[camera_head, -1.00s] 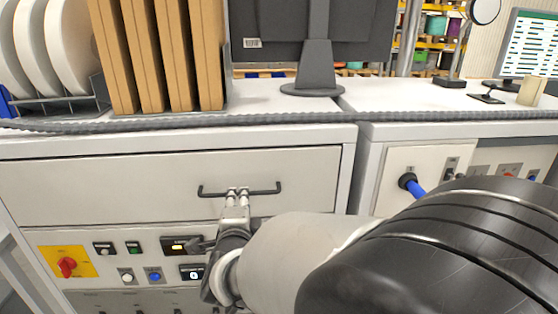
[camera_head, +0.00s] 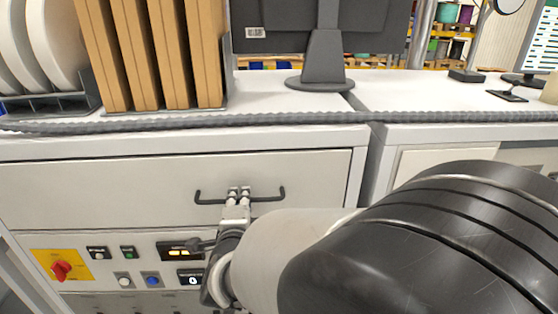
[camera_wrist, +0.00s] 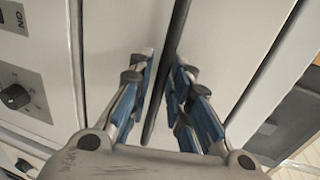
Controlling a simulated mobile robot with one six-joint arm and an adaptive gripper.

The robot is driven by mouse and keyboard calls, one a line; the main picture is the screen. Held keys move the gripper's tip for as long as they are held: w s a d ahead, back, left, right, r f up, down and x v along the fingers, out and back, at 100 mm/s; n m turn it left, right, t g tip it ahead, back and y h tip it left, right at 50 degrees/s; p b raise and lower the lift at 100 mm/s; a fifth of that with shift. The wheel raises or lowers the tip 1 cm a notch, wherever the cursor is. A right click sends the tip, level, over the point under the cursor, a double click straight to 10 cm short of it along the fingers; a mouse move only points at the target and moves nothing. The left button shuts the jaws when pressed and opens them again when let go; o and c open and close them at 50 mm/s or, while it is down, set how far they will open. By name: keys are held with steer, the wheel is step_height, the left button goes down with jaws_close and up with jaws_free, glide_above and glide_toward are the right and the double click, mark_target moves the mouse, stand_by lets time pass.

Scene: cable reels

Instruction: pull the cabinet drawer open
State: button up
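My gripper (camera_head: 239,194) is at the middle of the handle. In the wrist view my gripper's fingers (camera_wrist: 167,62) lie on either side of the bar. A narrow gap shows between the bar and the left finger; the right finger looks very near it. Whether that finger touches is not clear.
Below the drawer is a control panel with a red switch (camera_head: 61,271) and several buttons. On the top stand brown boards (camera_head: 147,60), white reels (camera_head: 50,45) and a monitor (camera_head: 325,60). A grey cable (camera_head: 180,124) runs along the front edge. My arm covers the lower right.

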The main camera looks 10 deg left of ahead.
jaws_close()
stand_by(0.3)
steer(key=shift+s+f, duration=0.1)
